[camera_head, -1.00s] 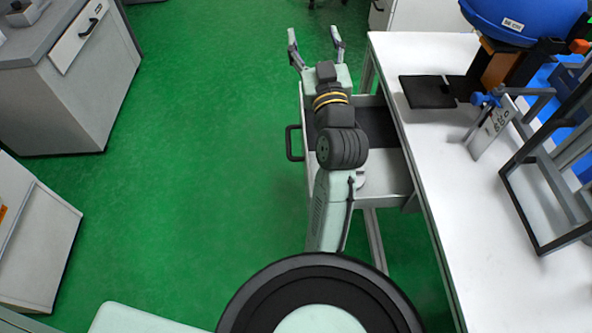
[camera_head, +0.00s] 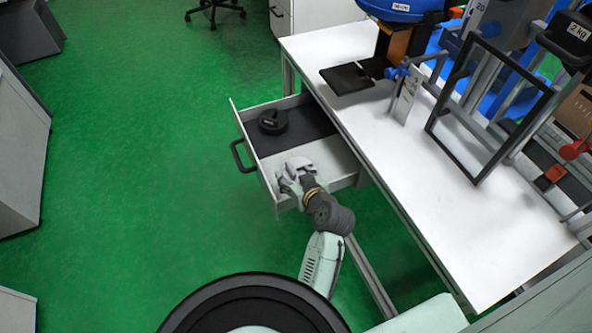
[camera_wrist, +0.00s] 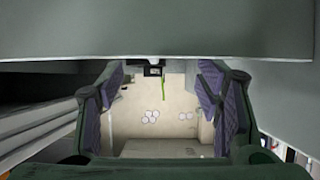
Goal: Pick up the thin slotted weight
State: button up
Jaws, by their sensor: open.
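A dark round weight (camera_head: 272,120) lies flat on the dark liner at the far end of the open drawer (camera_head: 243,128) in the head view. I cannot read its marking or be sure of its thickness. A light grey shape beside the gripper is too small to identify. In the wrist view my gripper (camera_wrist: 158,95) has its purple-padded fingers spread wide, with nothing clear between them. The dark weight cannot be made out there.
The white table (camera_head: 430,190) stands right of the drawer. It carries a dark frame (camera_head: 480,110), a black plate (camera_head: 347,79) and a blue rounded device (camera_head: 405,8).

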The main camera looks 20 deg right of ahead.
aim_at(291, 168)
jog(key=shift+d+p+x, duration=0.15)
jog(key=shift+p+x, duration=0.3)
jog(key=shift+x, duration=0.85)
jog(key=shift+d+p+x, duration=0.1)
jog(key=shift+p+x, duration=0.3)
jog(key=shift+x, duration=0.9)
jog(key=shift+f, duration=0.1)
grip_shut()
jog(key=shift+r, duration=0.2)
